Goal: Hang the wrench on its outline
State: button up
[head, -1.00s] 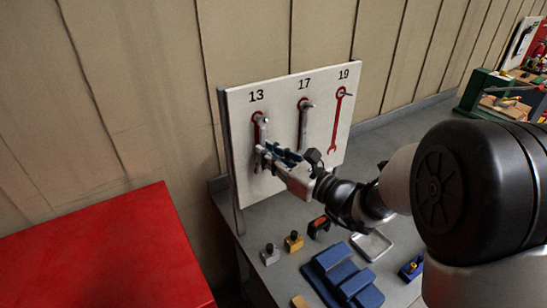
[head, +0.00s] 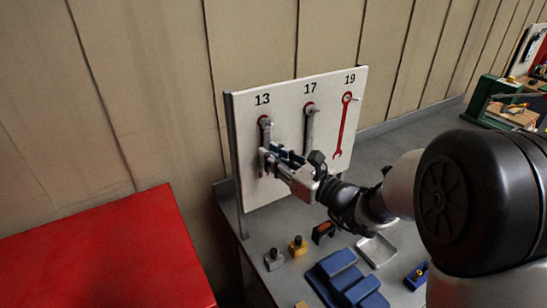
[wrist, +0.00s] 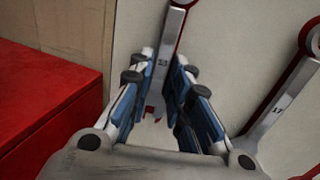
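The wrench marked 13 (head: 265,133) is grey and upright against the white board, at the red outline under "13". Its ring end is at the top peg. It also shows in the wrist view (wrist: 164,62), where red shows beside its shaft and at its lower end. My gripper (head: 268,162) is at the lower half of this wrench. In the wrist view my blue-padded fingers (wrist: 164,78) lie close on both sides of the shaft and appear shut on it. The fingers partly hide its lower end.
A second wrench (head: 309,130) hangs at 17. The 19 outline (head: 344,125) is bare. Below the board are blue blocks (head: 345,278), a metal tray (head: 377,250) and small yellow (head: 298,247) and grey (head: 273,259) pieces. A red cabinet (head: 110,250) stands at left.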

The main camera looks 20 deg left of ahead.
jog(key=o, duration=0.3)
jog(key=shift+o, duration=0.2)
jog(key=v, duration=1.2)
jog(key=s+d+f+n+g+h, duration=0.1)
jog(key=s+d+n+g+h, duration=0.2)
jog(key=s+n, duration=0.55)
jog(key=s+n+g+h, duration=0.3)
jog(key=s+n+g, duration=0.25)
jog(key=s, duration=0.55)
jog(key=s+d+n+t+h, duration=0.2)
jog(key=d+n+h, duration=0.2)
jog(key=d, duration=0.5)
jog(key=s+d+f+n+t+h, duration=0.1)
jog(key=d+n+h, duration=0.4)
jog(key=d, duration=0.5)
jog(key=shift+s+d+t+h, duration=0.25)
jog(key=shift+s+t+h, duration=0.45)
jog(key=shift+s+t, duration=0.35)
jog(key=shift+w+a, duration=0.1)
jog(key=shift+w, duration=0.05)
